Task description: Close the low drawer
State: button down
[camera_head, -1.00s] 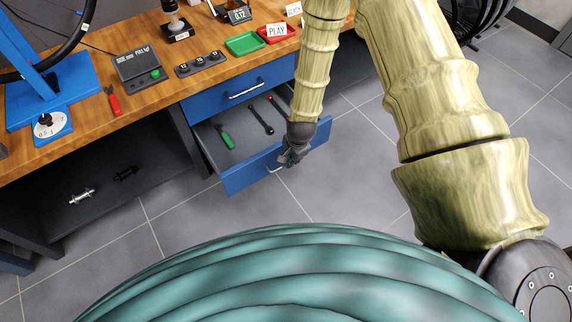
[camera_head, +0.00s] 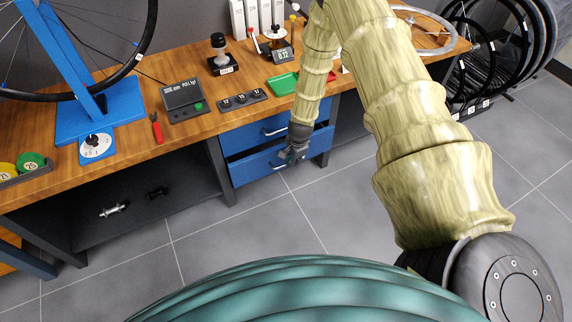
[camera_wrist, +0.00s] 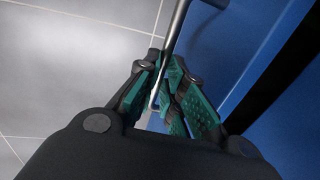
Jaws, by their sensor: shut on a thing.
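The low drawer (camera_head: 252,169) is a blue front under the bench, just below the upper drawer (camera_head: 236,137). It sits almost in line with the cabinet, and its inside is hidden in the head view. My gripper (camera_head: 292,155) is at the right part of its front. In the wrist view my gripper (camera_wrist: 167,92) has its green-padded fingers closed around the thin metal handle (camera_wrist: 177,28) of the low drawer. The blue drawer front (camera_wrist: 240,50) is right beside the fingers. A dark strip shows along the front's edge there.
An open shelf (camera_head: 150,215) is at left. Grey floor (camera_head: 330,205) in front is clear.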

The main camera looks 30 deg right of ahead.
jog(key=shift+w, duration=0.2)
jog(key=c, duration=1.5)
grip_release()
jog(key=shift+s+r, duration=0.4)
jog(key=shift+r, duration=1.55)
jog(key=shift+s+r, duration=0.4)
jog(key=shift+r, duration=1.55)
jog(key=shift+s+r, duration=0.4)
jog(key=shift+r, duration=1.55)
